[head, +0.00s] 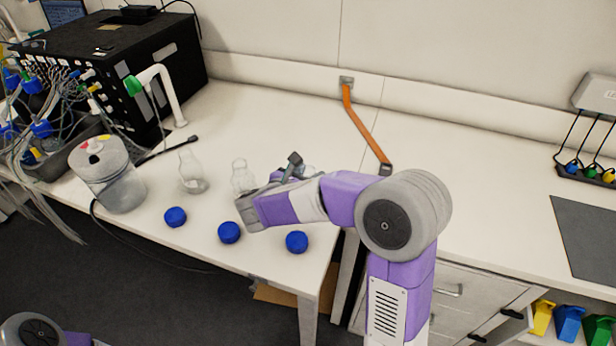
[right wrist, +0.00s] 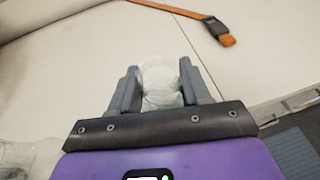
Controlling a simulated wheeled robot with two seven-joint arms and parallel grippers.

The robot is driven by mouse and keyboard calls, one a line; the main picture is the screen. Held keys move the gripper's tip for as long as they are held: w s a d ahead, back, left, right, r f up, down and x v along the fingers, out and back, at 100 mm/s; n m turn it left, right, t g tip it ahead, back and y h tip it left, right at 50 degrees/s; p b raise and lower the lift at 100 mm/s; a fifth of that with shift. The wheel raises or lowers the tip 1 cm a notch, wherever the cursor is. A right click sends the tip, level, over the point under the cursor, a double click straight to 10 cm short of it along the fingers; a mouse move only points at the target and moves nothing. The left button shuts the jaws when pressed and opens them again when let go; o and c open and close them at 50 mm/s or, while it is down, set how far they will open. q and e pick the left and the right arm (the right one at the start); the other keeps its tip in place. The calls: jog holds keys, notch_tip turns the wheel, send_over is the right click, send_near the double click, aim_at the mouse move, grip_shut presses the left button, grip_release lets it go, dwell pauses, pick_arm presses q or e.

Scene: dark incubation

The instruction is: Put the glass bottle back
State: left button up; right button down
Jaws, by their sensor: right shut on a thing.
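My right gripper (head: 292,168) reaches over the white bench from the right. In the right wrist view its two grey fingers (right wrist: 160,86) are shut on a clear glass bottle (right wrist: 160,72), one finger on each side. In the head view the held bottle (head: 309,170) is mostly hidden behind my gripper. Whether it touches the bench I cannot tell. Two more clear glass bottles stand upright to the left, a near one (head: 241,176) and a farther one (head: 192,174). My left gripper is out of view; only part of that arm shows at the lower left.
Blue caps (head: 175,217), (head: 229,232), (head: 297,242) lie along the bench's front edge. An orange strap (head: 362,125) lies behind my right gripper.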

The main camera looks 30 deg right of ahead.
jog(key=c, duration=1)
grip_release()
jog(key=shift+f, duration=0.1)
jog(key=o, duration=0.5)
jog(key=shift+r, duration=0.25)
jog(key=shift+s+a+r, duration=0.15)
jog(key=shift+a, duration=0.15)
jog(key=p+v, duration=0.2)
jog(key=v, duration=0.9)
jog(key=shift+s+a, duration=0.1)
